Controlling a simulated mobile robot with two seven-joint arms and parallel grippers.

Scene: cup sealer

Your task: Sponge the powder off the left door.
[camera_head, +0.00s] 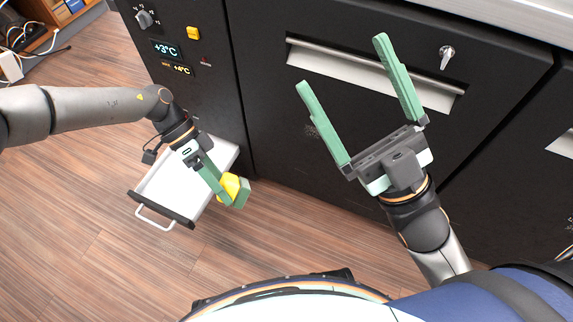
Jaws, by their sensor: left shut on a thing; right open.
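My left gripper (222,184) is shut on a yellow sponge (234,186), held above the floor near the open drawer, in front of the lower left part of the black front. My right gripper (342,66) is open and empty, its green fingers spread in front of the black door (272,100). This door has a long recessed steel handle (330,61) and a keyed lock (446,56). A faint greyish patch (311,130) shows on the door beside a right gripper finger; I cannot tell whether it is powder.
A white drawer (165,180) with a handle (154,218) stands pulled out low at the left, under my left arm. A control panel with a temperature display (166,50) and yellow switch (193,33) is above it. Another door (500,150) continues at right. Wooden floor (80,250) is clear at left.

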